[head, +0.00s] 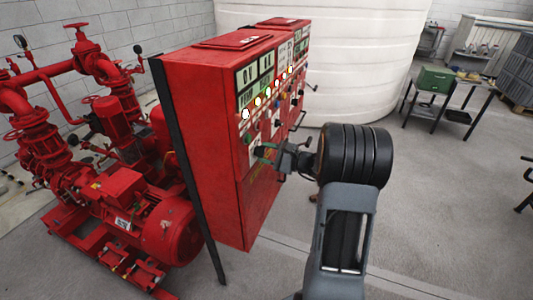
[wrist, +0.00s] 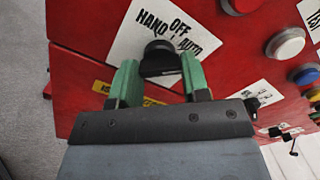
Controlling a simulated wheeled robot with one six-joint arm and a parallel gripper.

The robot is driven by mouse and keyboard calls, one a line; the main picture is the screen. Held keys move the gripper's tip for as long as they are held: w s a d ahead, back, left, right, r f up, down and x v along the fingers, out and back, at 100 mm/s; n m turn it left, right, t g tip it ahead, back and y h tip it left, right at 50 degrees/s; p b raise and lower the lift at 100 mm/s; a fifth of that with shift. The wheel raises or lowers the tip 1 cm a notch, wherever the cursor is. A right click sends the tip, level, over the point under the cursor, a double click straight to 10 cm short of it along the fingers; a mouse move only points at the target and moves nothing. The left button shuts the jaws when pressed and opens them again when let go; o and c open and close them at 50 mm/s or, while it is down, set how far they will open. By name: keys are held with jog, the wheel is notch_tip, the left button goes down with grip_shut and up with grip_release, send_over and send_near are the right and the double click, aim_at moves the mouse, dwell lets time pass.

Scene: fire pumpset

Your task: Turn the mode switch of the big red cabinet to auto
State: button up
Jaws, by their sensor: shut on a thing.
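The big red cabinet (head: 207,130) stands in the middle of the head view, and its red panel (wrist: 85,35) fills much of the wrist view. The black mode switch knob (wrist: 158,50) sits on a white plate (wrist: 128,40) marked HAND, OFF and AUTO. My gripper (wrist: 160,78) has its green fingers on both sides of the knob and is shut on it. The knob's pointing direction is not clear. In the head view my gripper (head: 265,151) is at the cabinet's front, and the switch is hidden.
Lit round lamps and buttons (wrist: 285,43) sit right of the switch. Red pumps and pipes (head: 110,190) stand left of the cabinet. A white tank (head: 340,60) is behind, and a table with a green box (head: 436,79) is at right.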

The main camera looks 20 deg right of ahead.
jog(key=o, duration=0.9)
jog(key=shift+s+d, duration=0.1)
jog(key=b+v, duration=0.2)
jog(key=v, duration=1.1)
jog(key=shift+s+d+b, duration=0.2)
jog(key=shift+d+b, duration=0.05)
jog(key=shift+b, duration=0.05)
